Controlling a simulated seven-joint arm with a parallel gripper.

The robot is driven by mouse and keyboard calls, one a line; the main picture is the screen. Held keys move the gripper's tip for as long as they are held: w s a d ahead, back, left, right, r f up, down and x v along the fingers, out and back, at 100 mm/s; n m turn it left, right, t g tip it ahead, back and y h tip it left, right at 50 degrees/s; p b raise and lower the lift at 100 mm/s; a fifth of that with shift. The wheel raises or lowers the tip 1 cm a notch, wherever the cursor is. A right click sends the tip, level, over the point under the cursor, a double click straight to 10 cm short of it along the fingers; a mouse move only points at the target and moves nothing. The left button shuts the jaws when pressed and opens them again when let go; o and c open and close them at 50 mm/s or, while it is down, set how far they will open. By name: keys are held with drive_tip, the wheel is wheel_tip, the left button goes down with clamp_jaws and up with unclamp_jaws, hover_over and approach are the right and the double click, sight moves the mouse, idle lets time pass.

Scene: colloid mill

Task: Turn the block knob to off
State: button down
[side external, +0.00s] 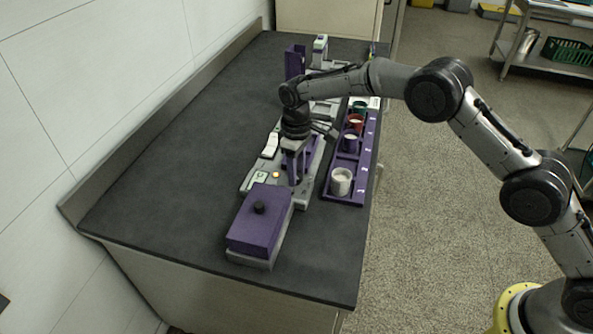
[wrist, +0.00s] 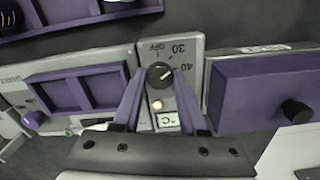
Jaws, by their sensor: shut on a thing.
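The block knob (wrist: 160,76) is a round black dial on a grey panel (wrist: 190,42) marked OFF, 30 and 40. In the wrist view its pale pointer mark slants to the upper right, apparently toward the numbers rather than OFF. My gripper (wrist: 161,72) has its two purple fingers closed on either side of the knob, gripping it. In the side view my gripper (side external: 296,178) points down at the panel and hides the knob.
A purple box (side external: 258,226) with a black knob (side external: 259,207) stands beside the panel, at the front. A purple rack (side external: 345,200) holds a white cup (side external: 341,181) and several coloured cups to the right. The counter's left side (side external: 185,165) is clear.

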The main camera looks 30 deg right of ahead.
drive_tip(key=n, duration=0.5)
drive_tip(key=shift+n, duration=0.3)
drive_tip(key=n, duration=0.5)
drive_tip(key=shift+r+n, duration=0.1)
drive_tip(key=shift+n, duration=0.2)
drive_tip(key=shift+c, duration=2.2)
unclamp_jaws()
wheel_tip(320, 180, up, 14)
drive_tip(key=shift+d, duration=0.1)
